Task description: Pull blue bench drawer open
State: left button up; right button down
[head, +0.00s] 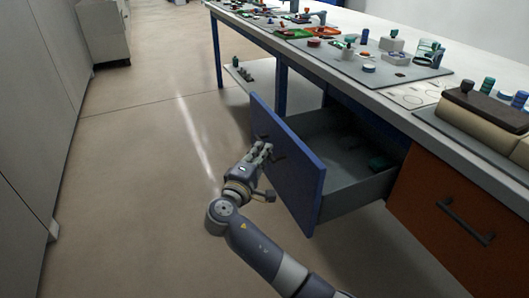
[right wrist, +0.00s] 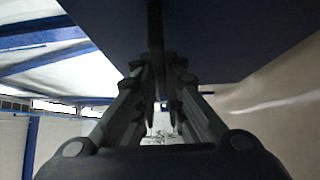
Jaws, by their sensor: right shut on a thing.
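The blue bench drawer (head: 300,172) is pulled well out from under the bench, and its grey interior shows behind the blue front. My right gripper (head: 266,152) is at the outer face of that front, shut on the drawer's dark handle (head: 278,156). In the right wrist view the gripper fingers (right wrist: 158,95) close around the dark handle (right wrist: 155,45), with the blue front (right wrist: 215,35) above them. My left gripper is not in view.
The bench top (head: 400,105) holds grey mats with several small coloured parts. A brown drawer (head: 465,215) with a dark handle sits closed on the right. Grey cabinets (head: 30,130) line the left. The floor (head: 140,190) between is clear.

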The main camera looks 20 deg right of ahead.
jog(key=c, duration=1.7)
grip_release()
jog(key=v, duration=1.2)
jog(key=shift+f, duration=0.1)
